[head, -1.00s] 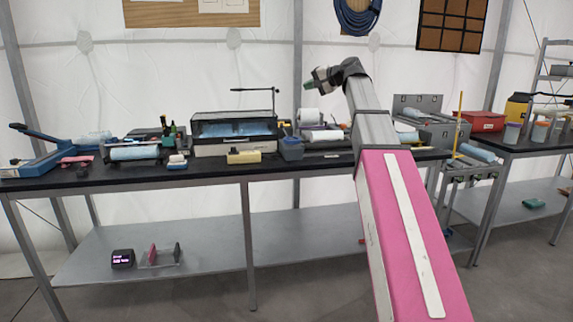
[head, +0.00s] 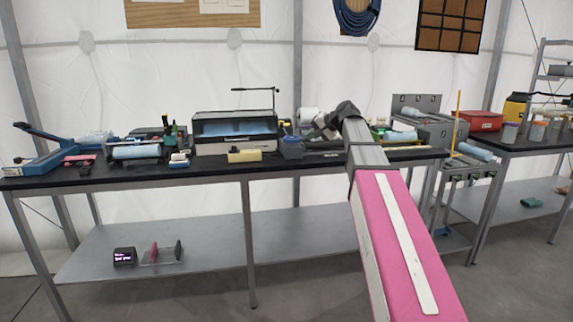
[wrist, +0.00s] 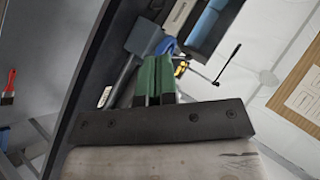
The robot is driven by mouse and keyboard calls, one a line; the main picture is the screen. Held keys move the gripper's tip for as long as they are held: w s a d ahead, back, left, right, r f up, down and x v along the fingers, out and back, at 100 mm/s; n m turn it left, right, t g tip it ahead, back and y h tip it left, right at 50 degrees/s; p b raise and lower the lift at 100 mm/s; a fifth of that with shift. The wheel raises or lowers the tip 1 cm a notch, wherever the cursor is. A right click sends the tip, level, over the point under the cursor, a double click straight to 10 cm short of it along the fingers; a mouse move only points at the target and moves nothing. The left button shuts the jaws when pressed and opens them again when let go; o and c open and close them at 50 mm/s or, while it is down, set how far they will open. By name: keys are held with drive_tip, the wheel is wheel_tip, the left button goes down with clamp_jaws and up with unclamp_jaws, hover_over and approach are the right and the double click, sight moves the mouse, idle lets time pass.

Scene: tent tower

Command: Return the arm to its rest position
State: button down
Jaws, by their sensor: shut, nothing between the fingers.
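My arm, pink with a white strip and a grey forearm, rises from the lower right in the head view. It bends at a dark wrist over the long black bench (head: 215,168). My gripper (wrist: 154,66) shows its green fingers in the wrist view, side by side, shut and empty. In the head view its end is small and lies in front of the white roll, left of the wrist. The fingertips are hard to make out there.
A glass-fronted case (head: 235,131) and a blue-grey bin (head: 291,148) stand left of my gripper. A white roll (head: 306,114) is behind it. A grey machine (head: 428,127) and a red box (head: 485,121) are to the right. The air above the bench is mostly clear.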

drive_tip(key=s+d+f+n+g+h, duration=0.15)
drive_tip(key=s+f, duration=0.45)
drive_tip(key=f, duration=0.7)
drive_tip(key=s+d+f+g+h, duration=0.25)
drive_tip(key=s+f, duration=0.35)
drive_tip(key=f, duration=0.6)
drive_tip(key=s+d+f+g+h, duration=0.15)
drive_tip(key=s+f, duration=0.45)
drive_tip(key=f, duration=0.7)
drive_tip(key=s+d+f+n+g+h, duration=0.1)
drive_tip(key=s+d+f+h, duration=0.2)
drive_tip(key=s+f, duration=0.6)
drive_tip(key=shift+s+d+n, duration=0.25)
drive_tip(key=shift+s+n, duration=0.1)
drive_tip(key=shift+s, duration=0.25)
